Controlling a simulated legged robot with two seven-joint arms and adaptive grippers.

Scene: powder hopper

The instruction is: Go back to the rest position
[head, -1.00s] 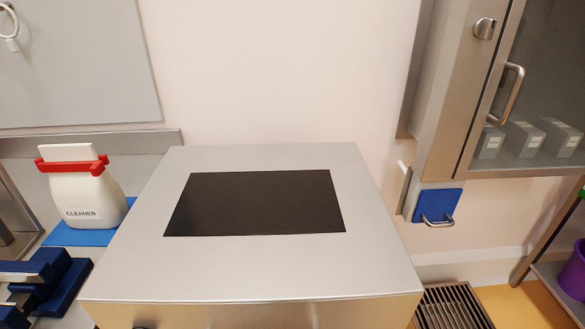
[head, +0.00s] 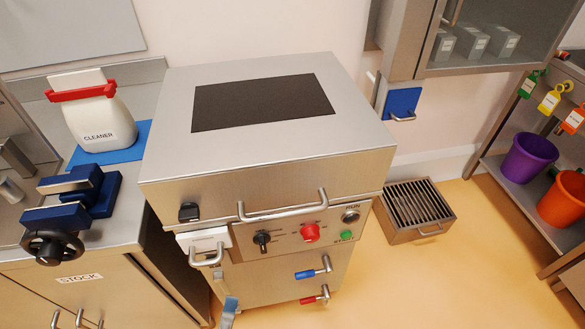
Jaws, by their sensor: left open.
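The tip of my left gripper (head: 228,308) appears to be the small grey and blue piece at the bottom edge of the head view, in front of the hopper machine's lower left front. Only a little of it shows, and nothing is seen held in it. The arm behind it is out of the frame. My right gripper is not in the frame. The steel hopper machine (head: 360,125) stands in the middle, with a dark panel (head: 262,102) on its top. Its front has a bar handle, a red button, knobs and blue and red levers.
A white cleaner jug (head: 100,120) stands on a blue mat at left, behind a blue vise (head: 95,190) on the stock cabinet. A grated floor box (head: 420,215) is at right. Purple (head: 528,157) and orange buckets stand on a shelf. Yellow floor is open at front right.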

